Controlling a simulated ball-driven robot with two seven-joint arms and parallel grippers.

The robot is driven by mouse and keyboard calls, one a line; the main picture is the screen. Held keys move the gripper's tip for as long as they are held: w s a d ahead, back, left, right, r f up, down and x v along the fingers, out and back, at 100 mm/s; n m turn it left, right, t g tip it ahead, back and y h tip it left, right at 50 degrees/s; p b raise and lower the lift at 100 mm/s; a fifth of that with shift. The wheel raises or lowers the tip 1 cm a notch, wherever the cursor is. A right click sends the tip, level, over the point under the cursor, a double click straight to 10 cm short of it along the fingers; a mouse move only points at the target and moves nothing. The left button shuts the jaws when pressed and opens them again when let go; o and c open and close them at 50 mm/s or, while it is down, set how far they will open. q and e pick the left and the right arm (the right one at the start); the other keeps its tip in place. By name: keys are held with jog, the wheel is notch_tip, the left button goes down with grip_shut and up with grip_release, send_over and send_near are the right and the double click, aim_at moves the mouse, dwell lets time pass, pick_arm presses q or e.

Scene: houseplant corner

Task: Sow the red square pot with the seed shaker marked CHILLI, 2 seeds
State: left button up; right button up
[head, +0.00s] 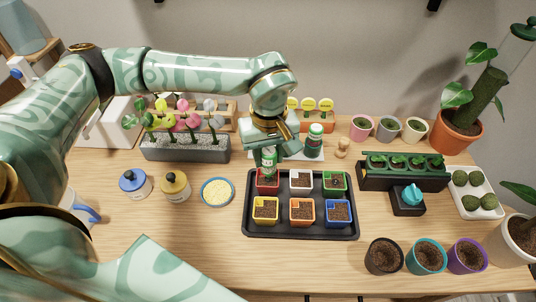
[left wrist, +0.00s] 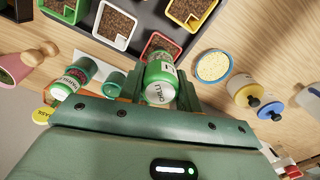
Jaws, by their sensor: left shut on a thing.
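My left gripper (head: 268,150) is shut on a green and white seed shaker (head: 269,163), held over the red square pot (head: 266,187). In the left wrist view the shaker (left wrist: 160,82) sits between the fingers, its pale round end towards the camera; I cannot read its marking for sure. The red pot (left wrist: 160,45) shows partly behind it, with dark soil inside. The pot stands at the back left of the black tray (head: 300,232). I cannot see whether any seeds are in it. My right gripper is not in view.
White (head: 300,180), green (head: 334,182), yellow (head: 265,210), orange (head: 302,212) and blue (head: 339,213) pots share the tray. Another green shaker (head: 314,142) stands behind. A dish of pale grains (head: 217,192) is left of the tray.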

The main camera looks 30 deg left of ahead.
pick_arm(q)
jog(key=shift+r+p, duration=2)
jog(key=shift+r, duration=0.75)
jog(key=shift+f, duration=0.2)
jog(key=shift+f+b, duration=1.65)
jog(key=shift+f, duration=1.2)
jog(key=shift+f, duration=0.5)
jog(key=shift+f, duration=0.1)
